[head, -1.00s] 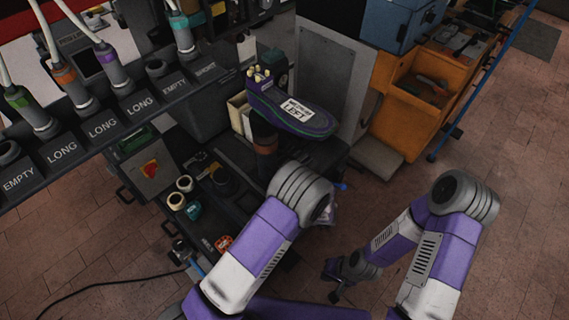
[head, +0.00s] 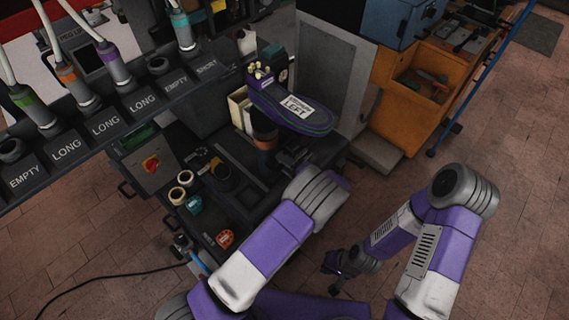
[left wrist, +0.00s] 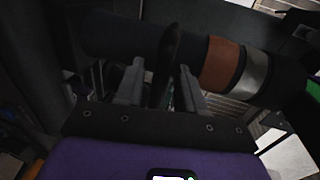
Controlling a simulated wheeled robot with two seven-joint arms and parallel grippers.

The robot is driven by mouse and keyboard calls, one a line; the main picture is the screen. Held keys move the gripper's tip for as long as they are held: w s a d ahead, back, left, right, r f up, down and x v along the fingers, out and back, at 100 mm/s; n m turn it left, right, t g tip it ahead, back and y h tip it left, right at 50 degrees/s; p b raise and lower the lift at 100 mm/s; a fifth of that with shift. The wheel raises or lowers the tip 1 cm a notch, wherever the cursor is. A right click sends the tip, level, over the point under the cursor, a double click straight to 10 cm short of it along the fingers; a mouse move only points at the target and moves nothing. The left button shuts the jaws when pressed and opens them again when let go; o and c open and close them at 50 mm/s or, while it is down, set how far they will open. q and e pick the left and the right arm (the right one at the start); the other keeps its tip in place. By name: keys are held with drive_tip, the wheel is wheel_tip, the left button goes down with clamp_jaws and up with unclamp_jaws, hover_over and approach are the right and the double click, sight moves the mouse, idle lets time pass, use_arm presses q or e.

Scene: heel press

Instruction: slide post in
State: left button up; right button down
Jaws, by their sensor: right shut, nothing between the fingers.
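The post (head: 265,141), dark with a brown-orange band, stands under the purple and dark shoe-shaped last (head: 318,117), which carries a white label reading LEFT. In the left wrist view the post (left wrist: 218,64) lies across the picture, with a brown band and a silver ring. My left gripper (head: 291,158) is beside the post, low under the last. In the left wrist view its fingers (left wrist: 160,85) are apart, with a dark upright piece between them and clear gaps at its sides. My right gripper (head: 335,277) is shut and empty, low over the floor at the right.
A black bench (head: 240,185) carries tape rolls (head: 182,187) and a red round item (head: 225,238). A grey panel (head: 330,75) stands behind the last. An orange bin (head: 412,95) is at the right. A rack with labelled slots (head: 106,125) runs along the left. Floor at right is open.

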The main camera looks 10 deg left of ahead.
use_arm(q)
clamp_jaws()
drive_tip(key=shift+a, duration=0.1)
idle(0.3)
drive_tip(key=r+b+x, duration=0.1)
drive_tip(key=b+x, duration=0.2)
drive_tip(key=x, duration=0.5)
drive_tip(key=r+b+x, duration=0.2)
drive_tip(key=b+x, duration=0.2)
drive_tip(key=x, duration=0.5)
drive_tip(key=shift+a+r, duration=0.3)
drive_tip(key=shift+w+r, duration=0.1)
drive_tip(key=shift+w, duration=0.1)
